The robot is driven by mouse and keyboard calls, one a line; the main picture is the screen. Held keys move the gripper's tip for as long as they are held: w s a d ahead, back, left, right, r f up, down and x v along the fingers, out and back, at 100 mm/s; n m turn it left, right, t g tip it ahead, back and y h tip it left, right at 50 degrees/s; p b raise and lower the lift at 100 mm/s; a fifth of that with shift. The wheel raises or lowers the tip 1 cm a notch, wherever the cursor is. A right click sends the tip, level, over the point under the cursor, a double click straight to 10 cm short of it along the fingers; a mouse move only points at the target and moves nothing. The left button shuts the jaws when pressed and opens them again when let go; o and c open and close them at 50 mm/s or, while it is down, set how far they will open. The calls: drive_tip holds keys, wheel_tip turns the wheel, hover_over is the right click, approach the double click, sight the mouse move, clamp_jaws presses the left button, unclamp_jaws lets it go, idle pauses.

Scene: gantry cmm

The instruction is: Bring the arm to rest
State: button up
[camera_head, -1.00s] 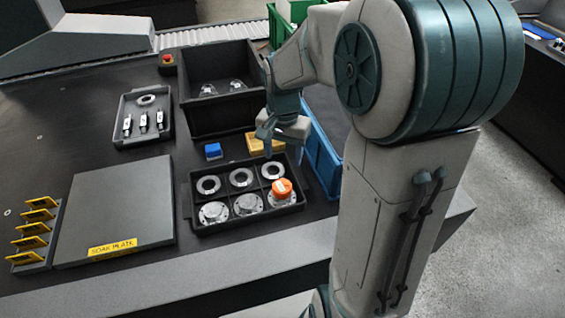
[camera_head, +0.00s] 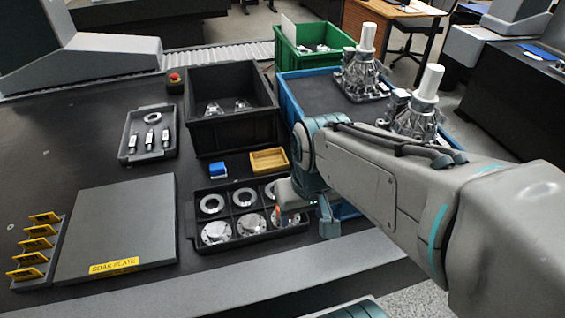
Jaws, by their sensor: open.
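My arm reaches in from the right of the head view. My gripper (camera_head: 305,212) is open, low over the right end of the black compartment tray (camera_head: 188,222). One teal finger hangs down at the tray's right edge. The gripper hides most of an orange-topped part (camera_head: 277,212) in the front right compartment; I cannot tell whether they touch. The tray also holds metal rings (camera_head: 212,204) in the back row and silver flanged discs (camera_head: 216,232) in the front row.
Behind the tray are a blue block (camera_head: 218,171), a yellow tray (camera_head: 254,162) and a deep black bin (camera_head: 200,135). A blue crate (camera_head: 287,100) with castings stands beyond my wrist. The soak plate (camera_head: 115,225) lies left. A red button (camera_head: 174,82) is at the back.

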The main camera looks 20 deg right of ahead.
wheel_tip(320, 180, up, 9)
drive_tip(key=p, duration=0.8)
drive_tip(key=shift+d+f+t, duration=0.2)
drive_tip(key=shift+t, duration=0.1)
drive_tip(key=shift+w, duration=0.1)
